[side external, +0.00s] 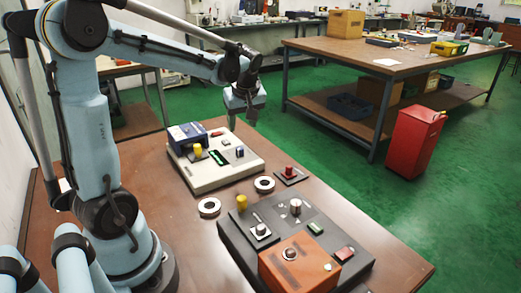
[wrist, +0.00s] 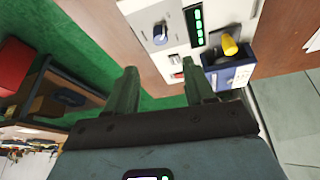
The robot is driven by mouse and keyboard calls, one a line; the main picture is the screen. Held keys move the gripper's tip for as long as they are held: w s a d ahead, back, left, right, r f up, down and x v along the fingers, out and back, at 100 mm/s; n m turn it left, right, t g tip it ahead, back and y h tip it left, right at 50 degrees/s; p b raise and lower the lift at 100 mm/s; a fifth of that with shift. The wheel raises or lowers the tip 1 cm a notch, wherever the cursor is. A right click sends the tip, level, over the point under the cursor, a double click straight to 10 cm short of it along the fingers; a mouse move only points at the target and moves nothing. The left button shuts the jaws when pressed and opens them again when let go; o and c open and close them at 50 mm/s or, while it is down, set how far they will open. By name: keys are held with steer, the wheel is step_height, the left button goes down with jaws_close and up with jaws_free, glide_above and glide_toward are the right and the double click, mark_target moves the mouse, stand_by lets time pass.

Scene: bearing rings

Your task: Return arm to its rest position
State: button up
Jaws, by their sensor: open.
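My gripper (wrist: 160,84) is open in the wrist view, its two dark fingers apart with nothing between them. In the side external view my gripper (side external: 243,122) hangs above the far edge of the brown table, beyond the white control box, touching nothing that I can see. Two bearing rings lie flat on the table: one ring (side external: 209,207) at the left and another ring (side external: 264,184) a little farther back to the right. They are apart from each other and lie between the two control boxes. Neither ring shows in the wrist view.
The white control box (side external: 235,171) carries a blue box (side external: 187,135) and a yellow knob. A dark control box (side external: 225,226) with an orange block (side external: 299,262) fills the front right. A small plate with a red button (side external: 289,172) sits beside the rings. Green floor lies beyond.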

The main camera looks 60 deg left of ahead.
steer(key=shift+d+r, duration=0.15)
steer(key=shift+r, duration=0.25)
steer(key=s+d+m+t+h, duration=0.2)
steer(key=s+d+m+t, duration=0.1)
steer(key=d+m, duration=0.5)
steer(key=s+d+f+m+t+h, duration=0.1)
steer(key=s+d+m+t+h, duration=0.1)
steer(key=d+m, duration=0.6)
steer(key=s+d+t, duration=0.1)
steer(key=s+d, duration=0.1)
steer(key=d, duration=0.2)
steer(key=shift+d, duration=0.3)
